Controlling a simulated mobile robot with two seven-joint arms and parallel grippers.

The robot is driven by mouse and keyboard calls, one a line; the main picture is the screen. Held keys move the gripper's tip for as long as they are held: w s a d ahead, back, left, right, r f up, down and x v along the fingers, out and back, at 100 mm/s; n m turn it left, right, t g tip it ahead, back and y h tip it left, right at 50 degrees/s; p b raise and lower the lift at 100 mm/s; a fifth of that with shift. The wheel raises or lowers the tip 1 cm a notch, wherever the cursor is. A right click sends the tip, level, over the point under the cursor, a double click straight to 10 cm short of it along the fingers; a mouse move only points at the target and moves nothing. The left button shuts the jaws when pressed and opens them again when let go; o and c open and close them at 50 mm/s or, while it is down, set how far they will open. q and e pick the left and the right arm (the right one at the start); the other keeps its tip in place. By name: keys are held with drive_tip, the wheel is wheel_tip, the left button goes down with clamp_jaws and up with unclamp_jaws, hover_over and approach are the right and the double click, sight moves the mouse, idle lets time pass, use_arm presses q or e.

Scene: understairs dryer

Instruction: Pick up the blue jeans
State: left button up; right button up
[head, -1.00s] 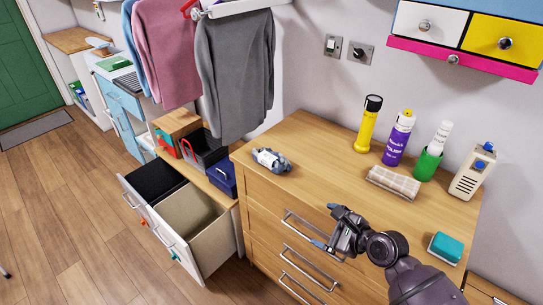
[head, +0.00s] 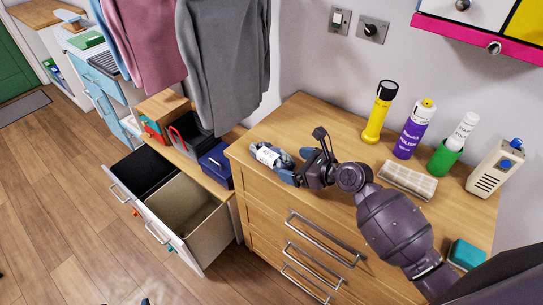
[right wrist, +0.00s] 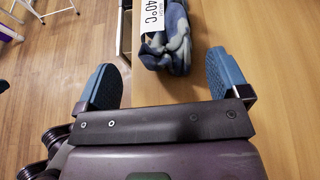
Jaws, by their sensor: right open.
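The blue jeans are a tight rolled bundle (head: 270,157) with a white label, lying on the wooden dresser top (head: 318,122) near its left edge. In the right wrist view the bundle (right wrist: 176,48) shows patchy light and dark blue, and its label reads 40°C. My right gripper (head: 298,165) is open and empty just to the right of the bundle, low over the dresser top. In the right wrist view its two blue finger pads (right wrist: 164,84) stand apart, with the near end of the bundle ahead of the gap between them. My left gripper is not seen.
A yellow torch (head: 379,112), a purple spray can (head: 414,130), a green cup (head: 445,158), a folded checked cloth (head: 407,180) and a teal sponge (head: 467,254) stand or lie farther right. Open drawers (head: 205,240) jut out left of the dresser. Hanging clothes (head: 222,65) are behind.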

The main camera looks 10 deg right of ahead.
sight(289, 160)
drive_tip(key=shift+x, duration=0.85)
drive_tip(key=w, duration=0.1)
drive_tip(key=w+a+f+b, duration=0.1)
drive_tip(key=w, duration=0.1)
drive_tip(key=shift+a+f, duration=0.1)
drive_tip(key=shift+f, duration=0.1)
drive_tip(key=shift+w+a+f, duration=0.15)
drive_tip(key=shift+w+a, duration=0.2)
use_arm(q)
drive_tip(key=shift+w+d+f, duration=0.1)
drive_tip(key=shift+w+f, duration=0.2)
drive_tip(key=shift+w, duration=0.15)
use_arm(e)
drive_tip(key=shift+c, duration=0.4)
drive_tip(key=c, duration=1)
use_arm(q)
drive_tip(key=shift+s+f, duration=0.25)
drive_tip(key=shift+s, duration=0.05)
use_arm(e)
drive_tip(key=shift+c, duration=0.2)
